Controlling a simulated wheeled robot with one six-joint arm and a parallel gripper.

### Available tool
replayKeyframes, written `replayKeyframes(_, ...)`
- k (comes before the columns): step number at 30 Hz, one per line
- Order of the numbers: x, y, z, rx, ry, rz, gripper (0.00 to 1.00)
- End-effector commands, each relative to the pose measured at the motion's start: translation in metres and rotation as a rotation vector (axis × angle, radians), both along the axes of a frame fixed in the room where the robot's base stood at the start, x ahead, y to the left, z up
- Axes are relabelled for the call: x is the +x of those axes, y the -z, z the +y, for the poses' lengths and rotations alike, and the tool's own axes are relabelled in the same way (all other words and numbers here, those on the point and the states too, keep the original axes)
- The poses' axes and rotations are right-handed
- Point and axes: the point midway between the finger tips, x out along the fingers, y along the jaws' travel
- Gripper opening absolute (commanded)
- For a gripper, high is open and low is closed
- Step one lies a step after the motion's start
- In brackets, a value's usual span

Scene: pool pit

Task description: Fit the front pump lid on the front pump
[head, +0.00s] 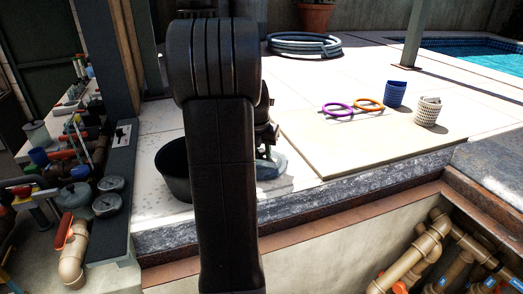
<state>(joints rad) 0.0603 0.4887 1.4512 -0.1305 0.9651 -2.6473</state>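My black arm stands upright across the middle and hides much of the paving behind it. Part of my gripper (266,146) shows just right of the arm, pointing down; its fingers are mostly hidden. A clear, bluish, round-edged piece (271,165) lies directly below it on the pale paving, half hidden by the arm; it looks like the pump lid. I cannot tell whether the gripper touches it. Pipework and grey rounded housings (74,196) fill the left side. I cannot tell which of them is the front pump.
A black bucket (173,168) stands left of my arm. Purple (337,109) and orange (368,105) rings, a blue basket (396,93) and a white basket (427,111) sit on a beige slab (340,150). Pit pipes (410,262) lie lower right. A coiled hose (303,44) lies behind.

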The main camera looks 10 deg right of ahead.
Motion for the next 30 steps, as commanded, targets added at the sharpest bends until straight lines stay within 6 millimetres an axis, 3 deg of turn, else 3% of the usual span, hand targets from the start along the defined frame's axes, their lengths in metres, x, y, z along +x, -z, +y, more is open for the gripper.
replayKeyframes(1,-0.005,0.014,0.002,0.011,0.004,0.026,0.01)
replayKeyframes(17,-0.005,0.013,0.002,0.01,0.005,0.027,0.0)
replayKeyframes(30,-0.005,-0.012,0.001,0.008,0.004,0.024,0.0)
